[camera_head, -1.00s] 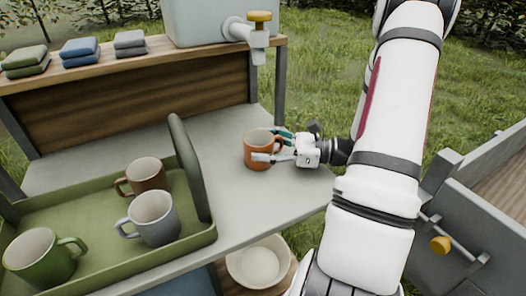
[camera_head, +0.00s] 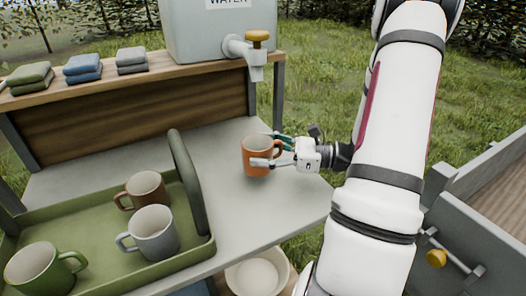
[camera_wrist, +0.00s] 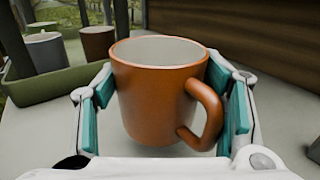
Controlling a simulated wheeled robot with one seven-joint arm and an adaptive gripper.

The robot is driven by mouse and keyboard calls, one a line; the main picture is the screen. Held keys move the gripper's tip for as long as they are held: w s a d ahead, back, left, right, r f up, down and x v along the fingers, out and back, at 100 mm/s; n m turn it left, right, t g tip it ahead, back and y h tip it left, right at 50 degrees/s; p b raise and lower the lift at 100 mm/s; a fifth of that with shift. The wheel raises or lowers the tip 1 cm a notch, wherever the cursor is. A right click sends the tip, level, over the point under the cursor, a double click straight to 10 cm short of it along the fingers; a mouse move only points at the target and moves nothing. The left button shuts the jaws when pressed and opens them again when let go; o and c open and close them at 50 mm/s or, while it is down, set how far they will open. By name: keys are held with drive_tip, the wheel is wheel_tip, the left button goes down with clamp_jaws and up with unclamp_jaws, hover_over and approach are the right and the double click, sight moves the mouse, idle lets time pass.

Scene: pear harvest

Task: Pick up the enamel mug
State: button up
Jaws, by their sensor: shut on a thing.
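The orange mug (camera_head: 257,159), with a pale inside, is upright near the right side of the grey counter. It looks to be just above the counter top, though the gap is hard to judge. My gripper (camera_head: 273,150) reaches it from the right and is shut on its body. In the wrist view the mug (camera_wrist: 158,95) sits between the teal finger pads of my gripper (camera_wrist: 163,112), one on each side. Its handle points toward the right finger and the camera. The mug's underside is hidden.
A green tray (camera_head: 105,278) at left holds a brown mug (camera_head: 146,189), a grey mug (camera_head: 155,235) and a green mug (camera_head: 35,275); its upright handle stands nearest my gripper. A water tank tap (camera_head: 255,55) overhangs behind. A white basin (camera_head: 257,278) is below the counter front.

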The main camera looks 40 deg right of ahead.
drive_tip(key=s+a+r+p, duration=0.1)
drive_tip(key=s+a+p, duration=0.7)
drive_tip(key=s, duration=0.3)
drive_tip(key=shift+a+r, duration=0.3)
drive_tip(key=shift+s+a+p, duration=0.1)
drive_tip(key=shift+s+p, duration=0.15)
drive_tip(key=shift+p, duration=0.25)
drive_tip(key=shift+s+a, duration=0.1)
